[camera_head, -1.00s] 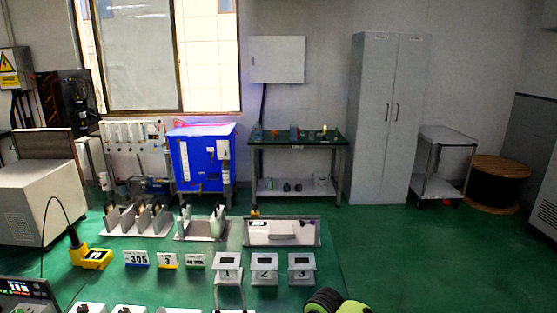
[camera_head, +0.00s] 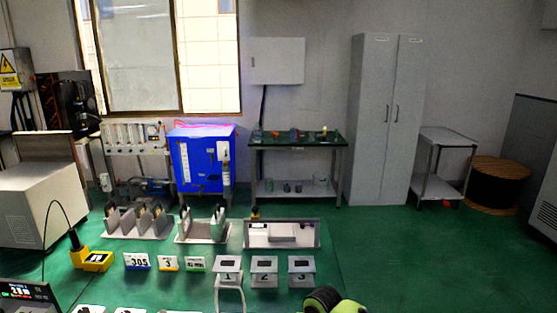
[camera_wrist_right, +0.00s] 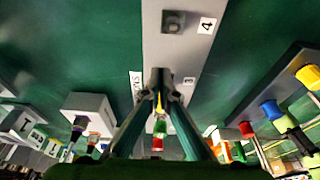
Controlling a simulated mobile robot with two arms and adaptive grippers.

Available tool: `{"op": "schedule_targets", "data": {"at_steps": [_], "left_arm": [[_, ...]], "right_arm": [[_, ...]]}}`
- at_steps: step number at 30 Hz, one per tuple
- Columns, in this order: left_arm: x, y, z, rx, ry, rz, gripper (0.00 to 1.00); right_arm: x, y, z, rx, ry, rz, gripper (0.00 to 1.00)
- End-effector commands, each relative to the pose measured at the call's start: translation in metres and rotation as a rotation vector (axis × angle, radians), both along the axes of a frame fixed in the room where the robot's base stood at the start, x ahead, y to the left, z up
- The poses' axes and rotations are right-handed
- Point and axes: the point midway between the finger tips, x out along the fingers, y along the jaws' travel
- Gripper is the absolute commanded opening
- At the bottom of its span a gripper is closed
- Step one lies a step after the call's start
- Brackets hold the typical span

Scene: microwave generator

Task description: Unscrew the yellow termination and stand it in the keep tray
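In the right wrist view my right gripper (camera_wrist_right: 160,76) comes up from the bottom, its two dark fingers converging over a light grey strip. The fingertips are very near each other; a narrow yellow piece (camera_wrist_right: 159,101) shows between the fingers. I cannot tell whether they touch it or whether it is the termination. A green piece (camera_wrist_right: 160,127) and a red piece (camera_wrist_right: 157,144) show lower in the same gap. Another yellow cap (camera_wrist_right: 308,76) stands on a dark slab at the right. I cannot tell which thing is the keep tray. My left gripper is out of view.
The grey strip (camera_wrist_right: 185,50) carries labels 3 and 4 and a square socket (camera_wrist_right: 173,22). Blue (camera_wrist_right: 270,109) and red (camera_wrist_right: 246,129) caps stand on the right slab. A pale box (camera_wrist_right: 98,108) lies at left. In the head view, numbered stands (camera_head: 264,268) sit on green floor.

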Motion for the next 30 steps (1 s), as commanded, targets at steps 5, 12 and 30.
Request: {"op": "schedule_targets", "data": {"at_steps": [5,12,30], "left_arm": [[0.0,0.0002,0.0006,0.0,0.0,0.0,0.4],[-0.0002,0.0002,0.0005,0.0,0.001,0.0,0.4],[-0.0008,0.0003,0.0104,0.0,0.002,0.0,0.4]], "right_arm": [[0.0012,0.0054,0.0013,0.009,-0.001,0.004,0.0],[0.0014,0.006,0.0013,0.01,-0.001,0.005,0.0],[0.0048,-0.0035,0.0089,0.007,-0.001,0.002,0.0]]}}
